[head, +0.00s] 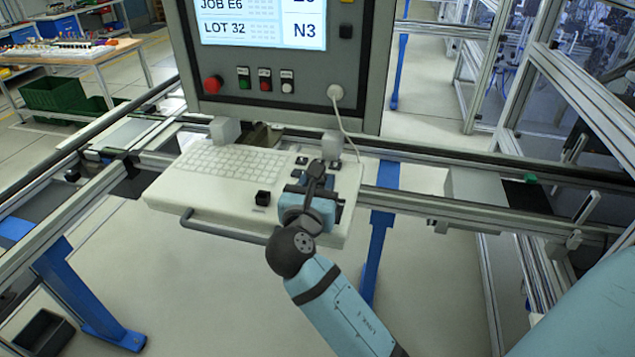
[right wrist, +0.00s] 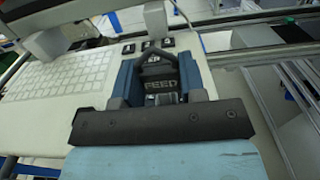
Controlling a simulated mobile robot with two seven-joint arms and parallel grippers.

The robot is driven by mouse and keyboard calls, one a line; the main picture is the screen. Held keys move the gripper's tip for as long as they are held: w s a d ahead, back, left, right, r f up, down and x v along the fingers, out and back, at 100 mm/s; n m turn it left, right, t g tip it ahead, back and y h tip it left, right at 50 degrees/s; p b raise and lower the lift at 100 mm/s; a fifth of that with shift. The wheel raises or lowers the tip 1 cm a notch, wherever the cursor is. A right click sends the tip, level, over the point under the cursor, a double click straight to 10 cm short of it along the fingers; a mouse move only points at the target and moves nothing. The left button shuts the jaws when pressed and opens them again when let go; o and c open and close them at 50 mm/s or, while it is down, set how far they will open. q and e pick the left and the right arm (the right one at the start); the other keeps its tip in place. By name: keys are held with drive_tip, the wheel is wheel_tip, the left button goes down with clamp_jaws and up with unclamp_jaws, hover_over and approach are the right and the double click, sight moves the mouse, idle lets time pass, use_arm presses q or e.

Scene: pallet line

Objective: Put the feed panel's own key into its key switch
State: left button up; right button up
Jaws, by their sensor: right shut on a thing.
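The dark key marked FEED (right wrist: 160,85) is between the blue fingers of my right gripper (right wrist: 162,78), which is shut on it. In the head view my right gripper (head: 316,188) is over the right part of the white keyboard console (head: 215,188). Several small dark square fittings sit on the console beyond the gripper, one of them (head: 301,160) near its back edge; they also show in the right wrist view (right wrist: 147,45). I cannot tell which is the key switch. The key's lower end is hidden. My left gripper is not in view.
A grey operator panel (head: 280,113) with a lit screen and several buttons stands behind the console. A white cable (head: 345,130) hangs from it near the gripper. Metal rails (head: 430,205) run to the right.

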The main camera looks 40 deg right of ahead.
idle(0.4)
drive_tip(key=shift+f, duration=0.4)
drive_tip(key=shift+f, duration=0.35)
idle(0.5)
drive_tip(key=shift+f, duration=0.1)
drive_tip(key=shift+f, duration=0.1)
idle(0.6)
drive_tip(key=o, duration=1.5)
